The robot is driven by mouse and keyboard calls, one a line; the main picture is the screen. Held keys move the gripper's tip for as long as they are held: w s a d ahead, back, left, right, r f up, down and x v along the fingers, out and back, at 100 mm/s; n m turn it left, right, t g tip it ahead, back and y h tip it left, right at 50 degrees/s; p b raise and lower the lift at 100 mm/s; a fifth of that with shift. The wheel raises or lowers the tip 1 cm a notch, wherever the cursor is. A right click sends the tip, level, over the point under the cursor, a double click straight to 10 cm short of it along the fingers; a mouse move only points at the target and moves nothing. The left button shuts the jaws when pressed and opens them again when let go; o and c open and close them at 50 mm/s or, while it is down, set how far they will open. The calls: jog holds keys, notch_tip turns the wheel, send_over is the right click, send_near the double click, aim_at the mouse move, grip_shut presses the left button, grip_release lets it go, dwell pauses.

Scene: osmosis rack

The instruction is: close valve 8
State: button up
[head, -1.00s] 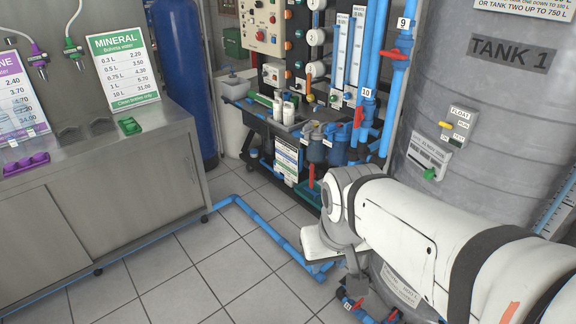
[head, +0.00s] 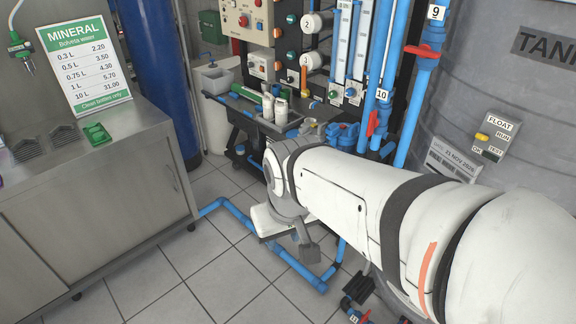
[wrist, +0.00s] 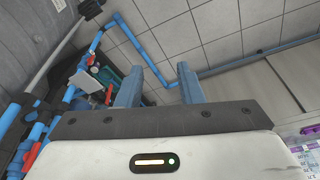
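No tag reading 8 can be made out, so I cannot tell which valve is valve 8. In the head view a red-handled valve (head: 421,51) sits just below tag 9 on a blue vertical pipe. Another red handle (head: 372,124) is near tag 10. My gripper hangs low at the end of my white arm in the head view, partly hidden by the arm. In the wrist view my gripper (wrist: 158,80) has its two blue-grey fingers apart with nothing between them. Blue pipes with red handles (wrist: 33,155) show at the lower left there, apart from the fingers.
A grey tank (head: 470,90) stands at the right. The pipe rack with a control panel (head: 245,18) is behind my arm. A steel counter (head: 120,190) is at the left. A blue floor pipe (head: 265,240) and a low red-handled valve (head: 355,314) edge the open tiled floor.

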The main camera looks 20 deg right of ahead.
jog(key=w+d+f+n+g+h+b, duration=0.2)
jog(key=w+d+f+n+h+b, duration=0.5)
jog(key=w+d+f, duration=0.5)
jog(key=w+d+f+n+g+h+b, duration=0.3)
jog(key=w+d+f+h+b, duration=0.45)
jog(key=d+f, duration=0.7)
jog(key=w+d+f+n+t+h+b, duration=0.1)
jog(key=w+d+f+n+t+b, duration=0.3)
jog(key=f, duration=0.6)
jog(key=w+d+f+n+t+b, duration=0.1)
jog(key=w+f+n+t+b, duration=0.2)
jog(key=w+f, duration=0.5)
jog(key=w+d+f+n+t+h+b, duration=0.1)
jog(key=w+d+f+n+t+b, duration=0.25)
jog(key=f, duration=0.95)
jog(key=w+d+n+g+b, duration=0.1)
jog(key=w+d+n, duration=0.1)
jog(key=d, duration=0.4)
jog(key=shift+w+r+b, duration=0.15)
jog(key=shift+r+b, duration=0.1)
jog(key=shift+b, duration=0.1)
jog(key=shift+c, duration=0.4)
grip_shut()
jog(key=shift+d, duration=0.1)
